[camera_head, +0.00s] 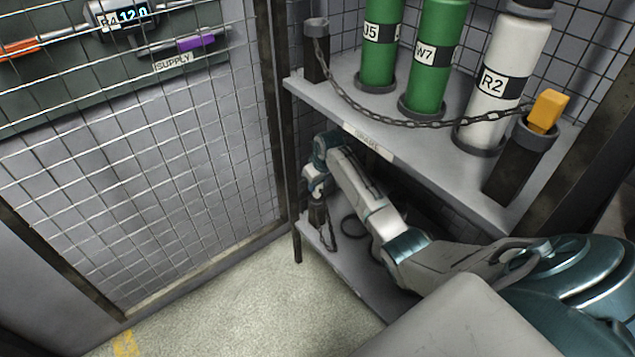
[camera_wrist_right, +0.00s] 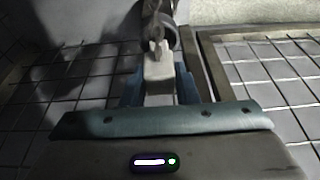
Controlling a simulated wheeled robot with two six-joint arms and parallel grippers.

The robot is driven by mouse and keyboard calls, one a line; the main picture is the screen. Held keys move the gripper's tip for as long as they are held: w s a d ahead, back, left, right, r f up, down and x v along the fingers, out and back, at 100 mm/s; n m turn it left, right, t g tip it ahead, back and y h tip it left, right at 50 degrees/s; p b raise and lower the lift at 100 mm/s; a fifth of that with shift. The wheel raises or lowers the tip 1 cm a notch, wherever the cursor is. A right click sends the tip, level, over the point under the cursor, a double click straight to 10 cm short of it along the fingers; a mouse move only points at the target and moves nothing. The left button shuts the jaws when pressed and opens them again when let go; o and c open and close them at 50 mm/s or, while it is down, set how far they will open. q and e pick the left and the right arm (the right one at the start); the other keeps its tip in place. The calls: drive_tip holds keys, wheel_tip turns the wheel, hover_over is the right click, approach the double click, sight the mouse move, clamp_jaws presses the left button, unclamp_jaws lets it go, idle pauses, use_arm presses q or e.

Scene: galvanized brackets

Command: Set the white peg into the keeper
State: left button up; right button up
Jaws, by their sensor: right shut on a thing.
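The white peg (camera_wrist_right: 157,65) is between the two teal fingers of my right gripper (camera_wrist_right: 158,88), which is shut on it. In the head view my right gripper (camera_head: 316,178) reaches over the far end of the lower shelf. A dark upright keeper (camera_head: 318,213) stands on that shelf just below the gripper, with a chain (camera_head: 331,238) hanging beside it. In the wrist view a round dark rim (camera_wrist_right: 173,38) and chain links (camera_wrist_right: 154,22) show just beyond the peg. I cannot tell whether the peg's end is inside the keeper. My left gripper is not in view.
The upper shelf (camera_head: 420,165) overhangs my right arm. It carries green cylinders (camera_head: 380,50) and a white cylinder (camera_head: 497,70) behind a chain (camera_head: 400,121). An orange peg (camera_head: 546,110) sits in a dark post at its right end. A wire mesh wall (camera_head: 150,190) closes the left.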

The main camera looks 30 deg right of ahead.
sight(318, 190)
drive_tip(key=shift+f+b, duration=0.5)
drive_tip(key=shift+f, duration=1.15)
drive_tip(key=o, duration=1.1)
drive_tip(key=shift+r, duration=0.1)
drive_tip(key=p+v, duration=0.2)
drive_tip(key=v, duration=0.8)
drive_tip(key=shift+s+r+p, duration=0.15)
drive_tip(key=shift+r+p, duration=0.2)
